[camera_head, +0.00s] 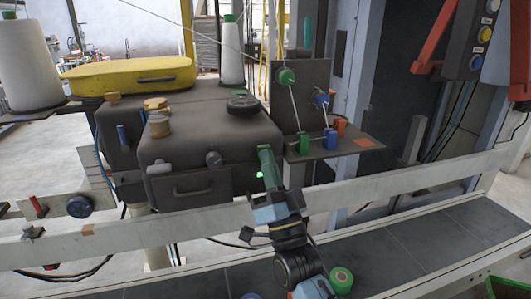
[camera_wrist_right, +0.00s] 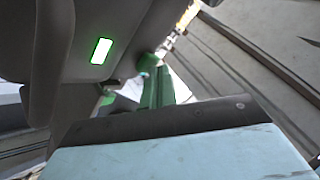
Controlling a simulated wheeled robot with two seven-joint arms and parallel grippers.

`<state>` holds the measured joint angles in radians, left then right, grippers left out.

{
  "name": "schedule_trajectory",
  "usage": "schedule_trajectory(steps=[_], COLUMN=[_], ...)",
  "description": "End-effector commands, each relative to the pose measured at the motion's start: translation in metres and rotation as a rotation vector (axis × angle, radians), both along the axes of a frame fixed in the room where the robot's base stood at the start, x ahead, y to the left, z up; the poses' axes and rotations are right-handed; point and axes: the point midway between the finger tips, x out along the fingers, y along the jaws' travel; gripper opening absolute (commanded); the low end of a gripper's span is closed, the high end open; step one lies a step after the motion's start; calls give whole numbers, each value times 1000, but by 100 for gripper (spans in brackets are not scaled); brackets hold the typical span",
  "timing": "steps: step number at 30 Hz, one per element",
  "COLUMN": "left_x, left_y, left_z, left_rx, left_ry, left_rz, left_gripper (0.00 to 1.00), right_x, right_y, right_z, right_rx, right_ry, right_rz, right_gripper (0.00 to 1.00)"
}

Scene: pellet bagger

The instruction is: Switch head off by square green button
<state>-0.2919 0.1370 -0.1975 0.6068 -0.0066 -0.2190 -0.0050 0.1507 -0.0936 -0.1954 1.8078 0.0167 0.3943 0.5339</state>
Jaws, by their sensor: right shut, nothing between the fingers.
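The square green button (camera_head: 259,175) glows bright green on the lower right of the dark sewing head (camera_head: 205,135). It also shows in the right wrist view as a lit, whitish-green rectangle (camera_wrist_right: 102,51) on a dark face. My right gripper (camera_head: 265,152) has green fingers pointing up just right of the button. The fingers are shut and empty, and in the right wrist view the fingertips (camera_wrist_right: 149,62) lie to the right of the button, apart from it in the picture. Whether they touch the head's side cannot be told. My left gripper is not in view.
A thread stand with a green knob (camera_head: 287,76) and a small shelf (camera_head: 340,146) is right of the head. A pale rail (camera_head: 400,178) and a dark conveyor (camera_head: 430,235) run in front. A control box with several buttons (camera_head: 478,35) hangs at upper right.

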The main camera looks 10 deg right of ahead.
Motion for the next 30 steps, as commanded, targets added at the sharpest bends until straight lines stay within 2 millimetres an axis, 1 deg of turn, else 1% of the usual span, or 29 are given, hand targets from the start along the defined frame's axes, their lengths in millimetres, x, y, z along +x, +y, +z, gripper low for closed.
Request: schedule_trajectory(steps=[8, 19, 30], left_x=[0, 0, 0], left_y=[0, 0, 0], left_z=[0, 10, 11], left_rx=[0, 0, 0], left_ry=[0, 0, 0], left_rz=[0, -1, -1], left_gripper=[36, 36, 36], right_x=[1, -16, -20], right_y=[0, 0, 0], right_z=[0, 1, 0], right_rx=[0, 0, -1], right_ry=[0, 0, 1], right_rz=[0, 0, 0], right_gripper=[0, 0, 0])
